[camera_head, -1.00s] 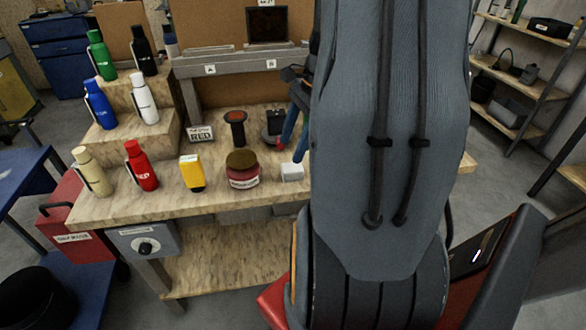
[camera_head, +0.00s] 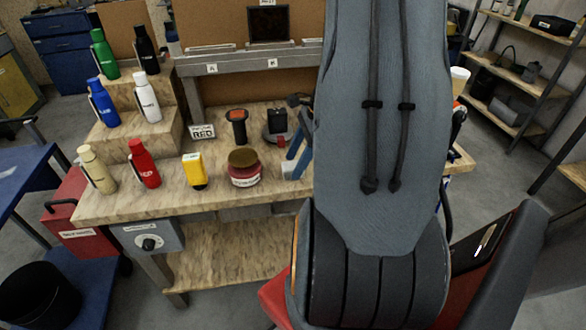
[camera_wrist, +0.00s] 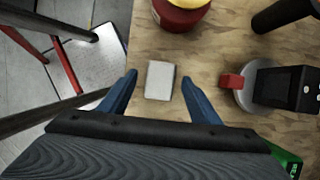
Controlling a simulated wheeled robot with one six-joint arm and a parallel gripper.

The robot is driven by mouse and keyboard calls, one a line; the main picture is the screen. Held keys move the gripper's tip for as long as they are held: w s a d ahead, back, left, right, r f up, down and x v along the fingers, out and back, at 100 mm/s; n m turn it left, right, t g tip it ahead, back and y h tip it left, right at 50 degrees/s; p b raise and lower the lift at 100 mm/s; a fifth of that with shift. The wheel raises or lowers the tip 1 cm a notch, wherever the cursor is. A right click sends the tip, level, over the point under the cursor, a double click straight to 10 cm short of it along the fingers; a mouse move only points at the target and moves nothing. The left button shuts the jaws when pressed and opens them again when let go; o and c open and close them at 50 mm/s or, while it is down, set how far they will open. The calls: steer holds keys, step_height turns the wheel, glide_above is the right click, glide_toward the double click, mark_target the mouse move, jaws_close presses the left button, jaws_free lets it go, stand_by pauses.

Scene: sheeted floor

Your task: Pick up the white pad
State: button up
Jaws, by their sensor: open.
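The white pad (camera_wrist: 160,80) is a small pale block lying on the wooden workbench (camera_wrist: 215,50). In the wrist view my gripper (camera_wrist: 159,79) is open, with one blue finger to the left of the pad and the other to its right. Gaps show on both sides. In the head view the pad (camera_head: 288,170) is partly hidden behind my blue gripper fingers (camera_head: 297,155). I cannot tell how high the fingertips are above the bench.
A black device on a round grey base (camera_head: 279,127) stands behind. The bench's front edge is close to the pad.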

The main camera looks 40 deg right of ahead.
mark_target(295, 164)
steer(key=c, duration=1.2)
steer(key=shift+o, duration=0.2)
step_height(295, 164, up, 10)
steer(key=b, duration=0.1)
steer(key=o, duration=0.5)
steer(key=c, duration=0.4)
steer(key=shift+o, duration=0.2)
steer(key=shift+a, duration=0.15)
